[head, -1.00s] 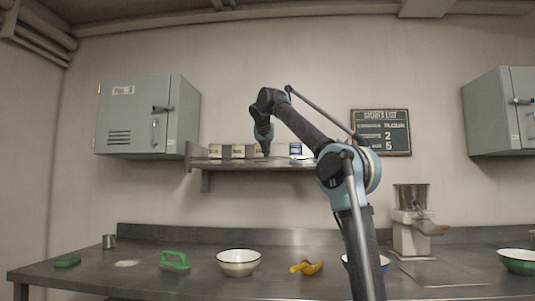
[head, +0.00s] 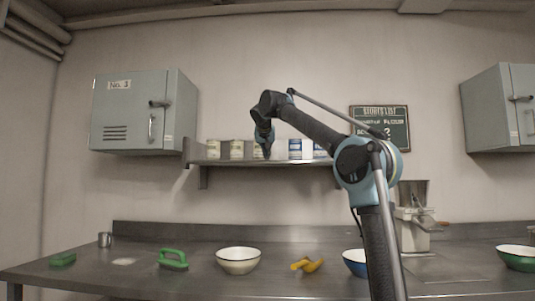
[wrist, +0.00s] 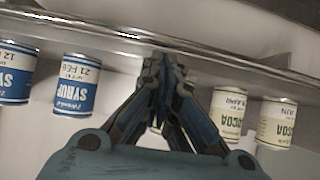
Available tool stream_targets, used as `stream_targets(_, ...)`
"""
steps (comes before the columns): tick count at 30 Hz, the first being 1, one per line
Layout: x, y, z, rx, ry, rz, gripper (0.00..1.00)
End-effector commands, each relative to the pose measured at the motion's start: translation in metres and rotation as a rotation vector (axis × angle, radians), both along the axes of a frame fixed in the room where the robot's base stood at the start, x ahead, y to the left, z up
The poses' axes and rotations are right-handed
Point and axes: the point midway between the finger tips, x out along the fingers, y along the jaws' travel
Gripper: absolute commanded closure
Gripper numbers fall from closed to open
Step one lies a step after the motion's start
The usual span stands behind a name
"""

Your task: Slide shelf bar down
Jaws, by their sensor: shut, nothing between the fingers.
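The wall shelf (head: 222,162) holds a row of cans in the head view. A shiny metal bar (wrist: 75,28) runs along the shelf's edge and slopes across the top of the wrist view. My gripper (head: 266,155) is at the middle of the shelf, among the cans. In the wrist view my gripper (wrist: 165,62) has its fingertips together just below the bar; I cannot tell whether they touch it. Nothing is held. The bar's ends are not clear.
Blue syrup cans (wrist: 77,84) and cream cocoa cans (wrist: 276,122) flank my gripper closely. Wall cabinets (head: 140,112) hang left and right; a sign (head: 383,128) hangs behind my arm. Below, the steel counter (head: 210,285) carries bowls, a green brush, a yellow scoop and a machine.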

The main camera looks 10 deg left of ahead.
Motion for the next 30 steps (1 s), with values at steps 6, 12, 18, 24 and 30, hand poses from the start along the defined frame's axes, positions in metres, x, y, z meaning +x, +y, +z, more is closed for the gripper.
stream_targets(6, -0.001, -0.004, 0.026, 0.000, 0.001, -0.005, 1.00)
stream_targets(12, -0.029, -0.007, 0.050, -0.001, 0.001, -0.004, 1.00)
stream_targets(18, -0.058, -0.011, 0.070, 0.000, 0.000, -0.007, 1.00)
stream_targets(24, -0.076, -0.014, 0.083, 0.001, 0.001, -0.011, 1.00)
stream_targets(30, -0.083, -0.014, 0.087, 0.001, 0.001, -0.011, 1.00)
